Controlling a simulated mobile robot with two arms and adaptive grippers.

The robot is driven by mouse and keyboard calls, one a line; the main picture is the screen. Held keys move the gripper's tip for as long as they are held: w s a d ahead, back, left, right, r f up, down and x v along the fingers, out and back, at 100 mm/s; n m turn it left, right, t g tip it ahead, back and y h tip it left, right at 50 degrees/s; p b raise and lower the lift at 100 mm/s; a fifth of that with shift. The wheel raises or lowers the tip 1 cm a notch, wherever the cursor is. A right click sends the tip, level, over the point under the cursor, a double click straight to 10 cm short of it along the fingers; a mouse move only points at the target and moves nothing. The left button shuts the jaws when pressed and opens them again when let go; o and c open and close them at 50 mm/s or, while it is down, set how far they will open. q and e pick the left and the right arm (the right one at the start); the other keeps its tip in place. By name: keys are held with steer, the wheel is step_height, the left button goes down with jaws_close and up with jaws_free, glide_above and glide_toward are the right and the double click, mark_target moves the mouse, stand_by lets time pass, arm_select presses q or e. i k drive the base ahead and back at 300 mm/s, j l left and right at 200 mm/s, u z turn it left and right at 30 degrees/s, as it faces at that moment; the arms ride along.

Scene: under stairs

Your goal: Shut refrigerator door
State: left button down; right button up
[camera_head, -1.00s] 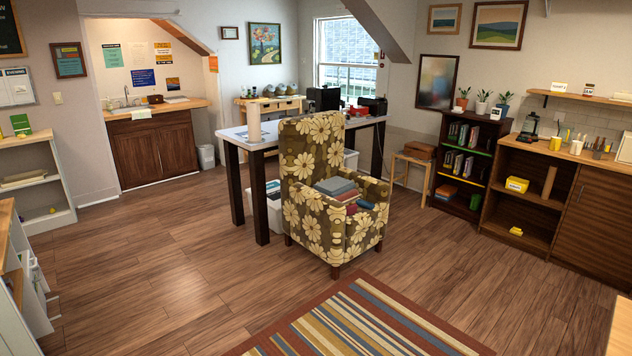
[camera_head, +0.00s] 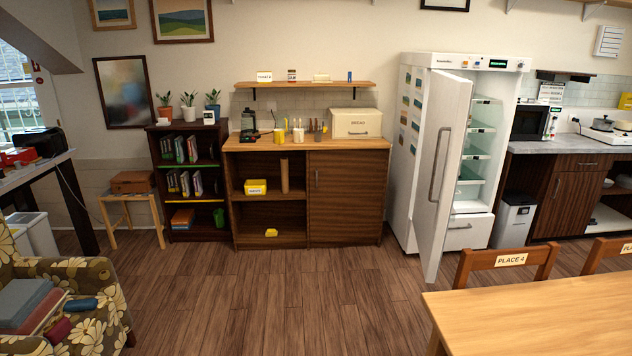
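The white refrigerator (camera_head: 404,150) stands against the back wall, right of centre. Its door (camera_head: 447,165) is open and swung out toward me, with a long grey handle (camera_head: 438,165) on the face turned to the left. Behind the door's right edge I see the lit interior with glass shelves (camera_head: 480,130) and a white drawer (camera_head: 465,228) at the bottom. Neither of my grippers shows in the head view.
A wooden table (camera_head: 545,310) with chairs (camera_head: 505,262) fills the lower right, in front of the refrigerator. A flowered armchair (camera_head: 95,275) is at the lower left. A wooden cabinet (camera_head: 345,195) stands left of the refrigerator. The wooden floor (camera_head: 270,300) between is clear.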

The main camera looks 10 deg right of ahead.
mark_target(450, 96)
steer(key=i+l+z, duration=0.15)
steer(key=i+z, duration=0.25)
steer(key=i, duration=0.2)
steer(key=i+j+z, duration=0.1)
steer(key=i+z, duration=0.25)
steer(key=i, duration=0.3)
steer(key=i+j+z, duration=0.2)
steer(key=i+z, duration=0.2)
steer(key=i, duration=0.2)
steer(key=i+j+z, duration=0.15)
steer(key=i+j, duration=0.45)
steer(key=i+j+z, duration=0.2)
steer(key=i+j, duration=0.35)
steer(key=j, duration=0.15)
